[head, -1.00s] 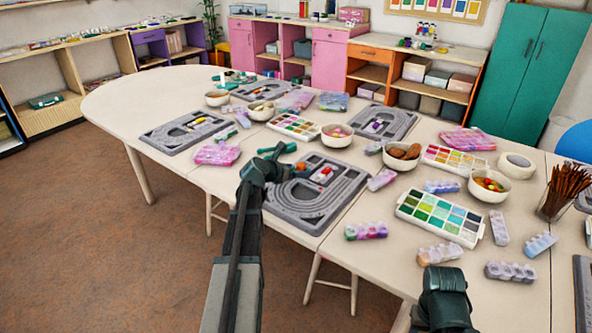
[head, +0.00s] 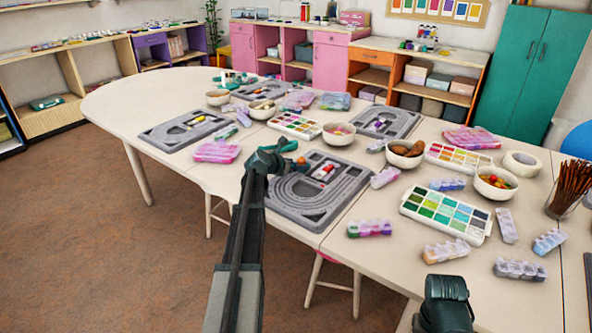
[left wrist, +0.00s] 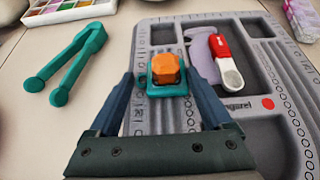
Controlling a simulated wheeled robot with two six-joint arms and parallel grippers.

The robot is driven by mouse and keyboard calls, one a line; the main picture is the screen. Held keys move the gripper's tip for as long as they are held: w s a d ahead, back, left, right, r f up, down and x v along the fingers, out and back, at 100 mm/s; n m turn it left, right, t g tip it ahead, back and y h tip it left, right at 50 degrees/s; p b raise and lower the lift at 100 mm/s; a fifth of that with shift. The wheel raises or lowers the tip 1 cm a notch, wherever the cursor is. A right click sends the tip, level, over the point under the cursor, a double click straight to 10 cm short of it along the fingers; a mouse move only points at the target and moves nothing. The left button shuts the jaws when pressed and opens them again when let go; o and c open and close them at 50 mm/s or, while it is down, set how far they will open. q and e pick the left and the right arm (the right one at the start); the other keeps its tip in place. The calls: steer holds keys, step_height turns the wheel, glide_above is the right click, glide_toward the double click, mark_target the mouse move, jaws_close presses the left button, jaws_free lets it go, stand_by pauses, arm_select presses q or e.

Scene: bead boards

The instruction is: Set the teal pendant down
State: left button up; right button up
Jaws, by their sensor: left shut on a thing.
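The teal pendant (left wrist: 166,90), a small teal frame around an orange faceted stone (left wrist: 165,67), is between the fingertips of my left gripper (left wrist: 168,82) in the left wrist view. The gripper is shut on it, over the left part of a grey bead board (left wrist: 205,118). In the head view my left gripper (head: 280,158) is at the left edge of that board (head: 312,212), and the orange stone shows just past it. I cannot tell whether the pendant touches the board. Only part of my right arm shows, at the bottom right; its fingers do not show.
A red and white tool (left wrist: 226,62) lies in the board's recess. Teal pliers (left wrist: 72,60) lie on the table left of the board. A bowl (head: 338,134), a paint palette (head: 446,214) and pink bead boxes (head: 217,152) stand around.

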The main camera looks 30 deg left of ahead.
arm_select(q)
steer(key=shift+r, duration=0.1)
steer(key=shift+f, duration=0.25)
steer(key=o, duration=1.1)
steer(key=shift+r, duration=0.1)
steer(key=shift+r, duration=0.25)
steer(key=p+v, duration=0.6)
steer(key=v, duration=0.6)
steer(key=shift+f, duration=0.1)
